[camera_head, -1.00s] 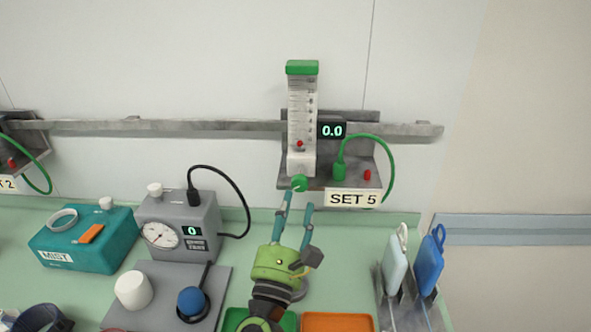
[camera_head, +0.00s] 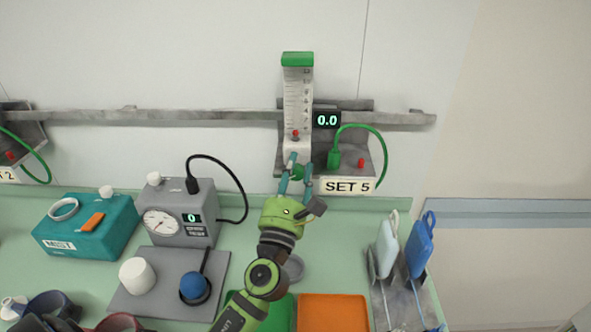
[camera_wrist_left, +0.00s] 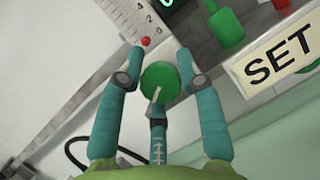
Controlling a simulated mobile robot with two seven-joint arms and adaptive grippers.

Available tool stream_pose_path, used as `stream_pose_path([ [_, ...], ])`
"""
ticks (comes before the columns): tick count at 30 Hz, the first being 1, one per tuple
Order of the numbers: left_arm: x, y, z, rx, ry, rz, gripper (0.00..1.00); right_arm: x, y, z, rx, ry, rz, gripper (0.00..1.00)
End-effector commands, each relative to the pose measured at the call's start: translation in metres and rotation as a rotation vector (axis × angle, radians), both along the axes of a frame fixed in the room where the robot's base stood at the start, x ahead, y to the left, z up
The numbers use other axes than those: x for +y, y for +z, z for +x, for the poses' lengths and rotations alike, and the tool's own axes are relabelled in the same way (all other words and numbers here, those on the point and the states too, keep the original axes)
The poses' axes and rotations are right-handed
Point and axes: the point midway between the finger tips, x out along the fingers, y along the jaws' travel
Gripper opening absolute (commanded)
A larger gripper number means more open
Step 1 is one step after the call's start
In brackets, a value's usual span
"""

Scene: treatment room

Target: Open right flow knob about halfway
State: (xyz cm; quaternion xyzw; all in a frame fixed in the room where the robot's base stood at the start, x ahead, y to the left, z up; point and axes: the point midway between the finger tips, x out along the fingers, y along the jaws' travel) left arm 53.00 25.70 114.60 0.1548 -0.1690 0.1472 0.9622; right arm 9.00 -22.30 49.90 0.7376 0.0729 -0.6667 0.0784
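The flowmeter (camera_head: 298,100) is a clear scaled tube with a green cap on the wall rail. Its red float (camera_head: 295,134) sits low, and the display (camera_head: 327,120) beside it reads 0.0. The green flow knob (camera_head: 297,172) is at the tube's foot, above the SET 5 label (camera_head: 347,187). My left gripper (camera_head: 299,163) reaches up from below with one finger on each side of the knob. My right gripper is out of view.
A green plug (camera_head: 334,158) with a looped hose and a red button (camera_head: 361,163) are right of the knob. A grey gauge box (camera_head: 178,218) and teal MIST box (camera_head: 85,226) stand left. An orange tray (camera_head: 334,312) and a holder with blue paddles (camera_head: 420,246) are lower right.

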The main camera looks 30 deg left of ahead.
Motion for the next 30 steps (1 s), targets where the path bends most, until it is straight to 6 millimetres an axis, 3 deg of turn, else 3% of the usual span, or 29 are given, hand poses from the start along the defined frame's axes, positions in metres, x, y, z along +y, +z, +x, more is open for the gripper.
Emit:
stream_pose_path([
  [1, 0.000, 0.000, 0.000, 0.000, 0.000, 0.000, 0.06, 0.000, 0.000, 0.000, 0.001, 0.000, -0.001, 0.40],
  [2, 0.000, 0.000, 0.000, 0.000, 0.000, 0.000, 0.00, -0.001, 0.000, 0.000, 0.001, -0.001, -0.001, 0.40],
  [7, 0.000, -0.001, 0.000, -0.004, 0.000, -0.007, 0.00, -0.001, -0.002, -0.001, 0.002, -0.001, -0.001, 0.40],
  [15, 0.000, -0.003, 0.000, -0.093, 0.001, -0.186, 0.00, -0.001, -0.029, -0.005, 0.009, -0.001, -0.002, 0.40],
  [25, 0.000, 0.001, 0.000, -0.107, -0.001, -0.217, 0.00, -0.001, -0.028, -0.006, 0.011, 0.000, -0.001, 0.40],
  [26, 0.000, 0.001, 0.000, -0.107, -0.001, -0.217, 0.36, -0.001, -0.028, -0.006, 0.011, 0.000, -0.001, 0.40],
  [27, 0.000, 0.001, 0.000, -0.107, -0.001, -0.216, 0.42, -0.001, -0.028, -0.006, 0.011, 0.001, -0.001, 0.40],
  [30, 0.000, 0.001, 0.000, -0.106, 0.000, -0.216, 0.42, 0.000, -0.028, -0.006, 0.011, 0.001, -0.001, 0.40],
])
